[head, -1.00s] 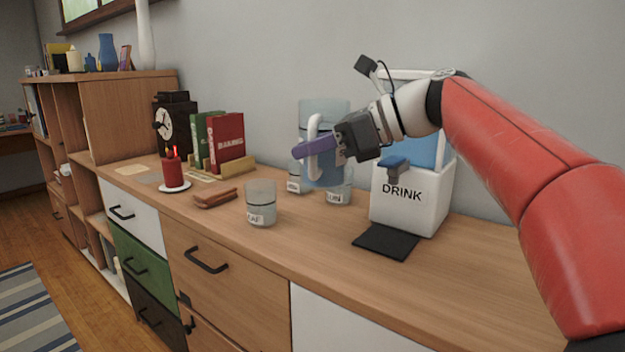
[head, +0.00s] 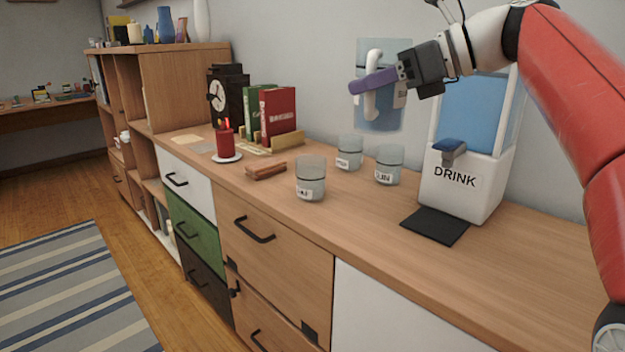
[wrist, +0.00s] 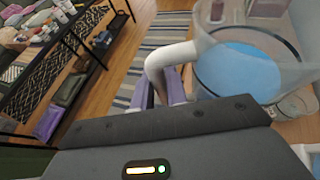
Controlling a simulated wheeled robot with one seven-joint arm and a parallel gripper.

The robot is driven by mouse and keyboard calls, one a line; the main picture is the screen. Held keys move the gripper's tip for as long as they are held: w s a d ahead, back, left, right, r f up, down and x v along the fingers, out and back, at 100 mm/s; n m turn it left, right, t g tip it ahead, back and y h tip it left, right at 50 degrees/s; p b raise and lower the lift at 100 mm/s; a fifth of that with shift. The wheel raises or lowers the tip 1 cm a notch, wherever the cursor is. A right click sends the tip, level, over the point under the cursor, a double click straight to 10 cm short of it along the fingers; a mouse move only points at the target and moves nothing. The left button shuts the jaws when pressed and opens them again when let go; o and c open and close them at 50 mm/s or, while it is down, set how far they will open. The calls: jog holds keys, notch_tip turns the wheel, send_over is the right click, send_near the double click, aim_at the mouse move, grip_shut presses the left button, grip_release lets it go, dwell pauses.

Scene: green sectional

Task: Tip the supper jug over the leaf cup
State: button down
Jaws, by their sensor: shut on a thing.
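The supper jug (head: 380,112) is a clear, bluish jug with a white handle and a partly hidden label. My gripper (head: 366,85) has its purple fingers shut on the handle. It holds the jug roughly upright, in the air above the back of the cabinet top. In the wrist view the jug (wrist: 238,72) holds blue liquid, with the handle between the fingers. The leaf cup (head: 310,181) is a clear tumbler with a partly readable white label. It stands upright near the cabinet's front edge, lower and to the left of the jug, apart from it.
Two similar labelled cups (head: 349,153) (head: 389,166) stand behind and right of the leaf cup. A white drink dispenser (head: 466,180) with a black mat (head: 435,226) is at right.

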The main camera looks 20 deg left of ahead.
jog(key=s+a+f+m+g, duration=0.1)
jog(key=a+f+m, duration=0.1)
jog(key=a+f, duration=0.3)
jog(key=a+f+m+g+b, duration=0.1)
jog(key=a+f+m+g, duration=0.1)
jog(key=a+f, duration=0.4)
jog(key=a, duration=0.5)
jog(key=shift+s+f, duration=0.25)
jog(key=shift+s, duration=0.1)
jog(key=shift+w+r+m+y+p, duration=0.15)
jog(key=shift+m+y+p, duration=0.15)
jog(key=shift+m+p, duration=0.2)
jog(key=shift+r, duration=0.1)
jog(key=shift+w+r+m+g, duration=0.1)
jog(key=shift+r+m+g, duration=0.2)
jog(key=shift+g, duration=0.1)
jog(key=shift+w+r+m, duration=0.15)
jog(key=shift+r+m, duration=0.15)
jog(key=shift+r, duration=0.05)
